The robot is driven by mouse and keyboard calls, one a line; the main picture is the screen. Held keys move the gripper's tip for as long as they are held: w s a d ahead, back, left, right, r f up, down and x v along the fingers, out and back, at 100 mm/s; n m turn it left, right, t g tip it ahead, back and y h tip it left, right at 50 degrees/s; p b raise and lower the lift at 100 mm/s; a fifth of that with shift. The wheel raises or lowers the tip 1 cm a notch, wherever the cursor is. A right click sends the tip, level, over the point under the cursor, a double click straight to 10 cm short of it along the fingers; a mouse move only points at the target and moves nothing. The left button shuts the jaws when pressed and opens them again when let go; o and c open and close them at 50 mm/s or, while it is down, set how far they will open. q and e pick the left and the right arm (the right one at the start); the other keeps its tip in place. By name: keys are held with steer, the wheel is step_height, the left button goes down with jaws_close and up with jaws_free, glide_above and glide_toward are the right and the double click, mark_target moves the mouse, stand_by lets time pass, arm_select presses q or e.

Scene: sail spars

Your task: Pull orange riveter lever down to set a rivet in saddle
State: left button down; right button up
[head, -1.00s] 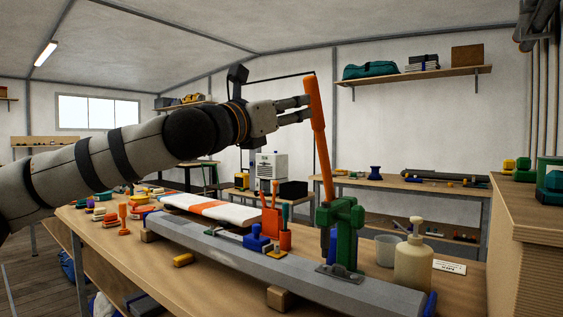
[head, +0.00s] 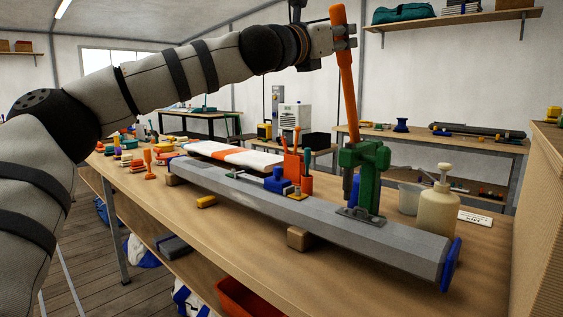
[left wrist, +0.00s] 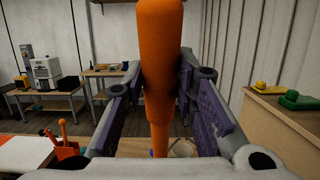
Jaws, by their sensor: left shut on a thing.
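The orange riveter lever (head: 346,85) stands nearly upright, leaning slightly left at its top, out of the green riveter body (head: 371,172). The riveter sits over the grey metal saddle plate (head: 362,214) on the long grey spar (head: 300,205). My left gripper (head: 343,37) is shut on the upper part of the lever. In the left wrist view the lever (left wrist: 160,60) runs between both finger pads (left wrist: 160,92). The rivet itself cannot be made out. My right gripper is not in view.
The spar rests on wooden blocks (head: 300,238) on the bench (head: 250,255). A pump bottle (head: 437,210) and a grey cup (head: 410,197) stand close right of the riveter. Blue tools (head: 277,181) and an orange holder (head: 292,168) stand behind the spar.

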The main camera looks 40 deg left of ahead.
arm_select(q)
steer(key=shift+s+a+r, duration=0.1)
steer(key=shift+s+r, duration=0.05)
steer(key=s+f, duration=0.4)
steer(key=s, duration=0.2)
steer(key=shift+s+a+f, duration=0.2)
steer(key=shift+s+f, duration=0.05)
steer(key=shift+s, duration=0.15)
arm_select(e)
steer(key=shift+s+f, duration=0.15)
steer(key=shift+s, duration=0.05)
arm_select(q)
steer(key=s+f+b, duration=0.1)
steer(key=s+f, duration=0.4)
steer(key=f, duration=0.1)
steer(key=shift+s+a+f, duration=0.2)
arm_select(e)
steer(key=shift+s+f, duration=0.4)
